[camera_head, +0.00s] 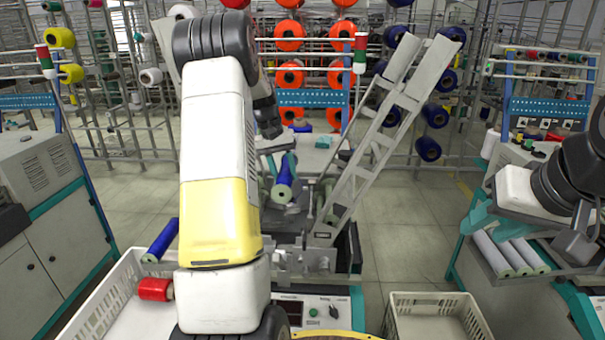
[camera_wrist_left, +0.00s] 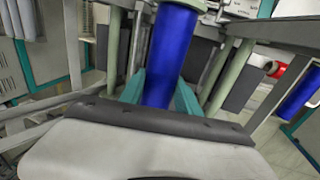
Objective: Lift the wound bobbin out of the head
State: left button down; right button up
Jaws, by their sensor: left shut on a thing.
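The blue wound bobbin (camera_head: 283,186) stands tilted in the winding head in the middle of the head view. Its lower end is close to the grey metal parts of the head, and I cannot tell whether it touches them. My left gripper (camera_head: 289,166) is shut on it near its upper part. In the left wrist view the blue bobbin (camera_wrist_left: 172,50) sits between the two teal fingers (camera_wrist_left: 160,92). My right gripper (camera_head: 478,213) is at the right, away from the head, beside a machine; its finger gap is unclear.
A white crate (camera_head: 88,318) at lower left holds a blue bobbin (camera_head: 161,241) and a red bobbin (camera_head: 155,289). An empty-looking white crate (camera_head: 432,298) stands at lower right. A slanted grey frame (camera_head: 372,140) rises just right of the head. White tubes (camera_head: 508,254) lie on the right machine.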

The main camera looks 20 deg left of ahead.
pick_arm(q)
jog(key=s+d, duration=0.4)
jog(key=s, duration=1.1)
jog(key=s+d, duration=0.4)
jog(key=s, duration=1.2)
dwell(0.5)
dwell(0.4)
